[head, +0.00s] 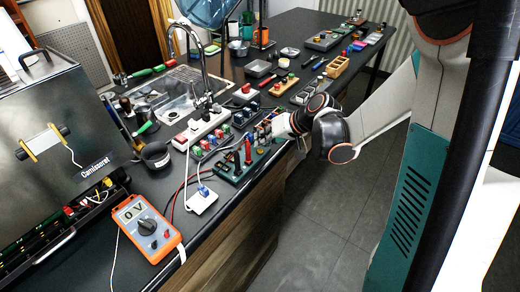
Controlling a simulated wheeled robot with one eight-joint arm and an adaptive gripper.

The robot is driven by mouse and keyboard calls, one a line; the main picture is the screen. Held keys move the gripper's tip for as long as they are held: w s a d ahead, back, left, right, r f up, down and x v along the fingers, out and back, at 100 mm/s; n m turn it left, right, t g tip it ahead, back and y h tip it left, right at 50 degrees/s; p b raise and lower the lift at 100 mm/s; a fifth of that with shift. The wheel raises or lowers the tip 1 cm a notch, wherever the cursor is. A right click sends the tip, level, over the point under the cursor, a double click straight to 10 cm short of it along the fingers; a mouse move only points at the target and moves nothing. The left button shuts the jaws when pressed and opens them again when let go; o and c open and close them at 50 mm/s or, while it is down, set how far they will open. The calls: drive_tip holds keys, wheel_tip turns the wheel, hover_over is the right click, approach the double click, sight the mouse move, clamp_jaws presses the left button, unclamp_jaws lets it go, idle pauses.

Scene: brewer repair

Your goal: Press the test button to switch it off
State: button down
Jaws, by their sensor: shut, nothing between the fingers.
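My gripper (277,127) reaches in from the right over the front edge of the dark bench and is shut, with nothing seen in it. Its fingertips are small and partly lost among the parts there. I cannot tell for sure which part is the test button. A green board (232,172) with red upright parts lies just left of and nearer than my gripper. A white box with a blue switch (203,191) is nearer still. I cannot tell whether my fingers touch anything.
An orange multimeter (147,228) showing 0 V lies at the front left. The Camissoret brewer (70,125) stands behind it. A white power strip (201,128), a sink with a tap (172,42) and a black pot (156,156) are farther back. Cables cross the bench.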

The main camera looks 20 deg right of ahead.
drive_tip(key=shift+r, duration=0.15)
drive_tip(key=shift+r+p, duration=2.1)
drive_tip(key=shift+r, duration=0.8)
